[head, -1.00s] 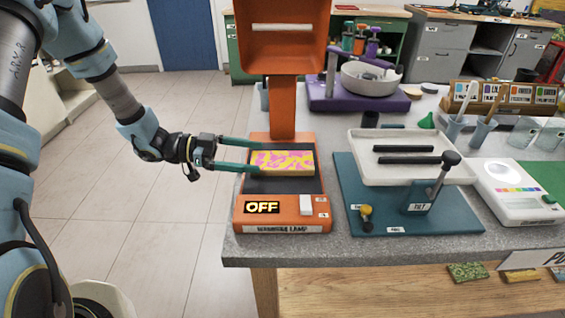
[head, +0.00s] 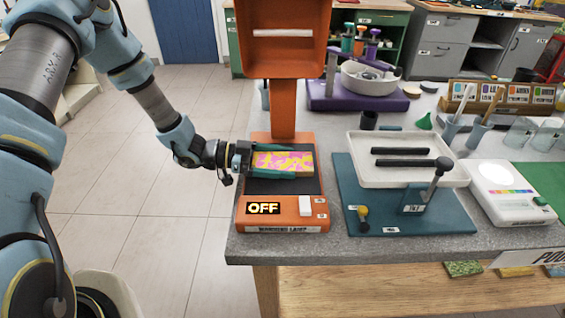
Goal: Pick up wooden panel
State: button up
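The wooden panel (head: 284,161) has a yellow and pink pattern on its top. It lies flat over the dark bed of the orange lamp stand (head: 282,225), or very slightly above it; I cannot tell which. My gripper (head: 280,161) reaches in from the left. One teal finger runs along the panel's far edge and the other along its near edge, covering part of that edge. The fingers look close against the panel, but whether they grip it is not clear. The panel's left end sits close to the gripper's palm.
The lamp's orange post (head: 284,108) and hood rise behind the panel. A white tray (head: 366,172) with two black bars stands on a teal base (head: 452,219) at right. A white scale (head: 509,192) is further right. Open floor lies left of the table.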

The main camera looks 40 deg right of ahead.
jog(key=c, duration=1.2)
jog(key=shift+r, duration=0.2)
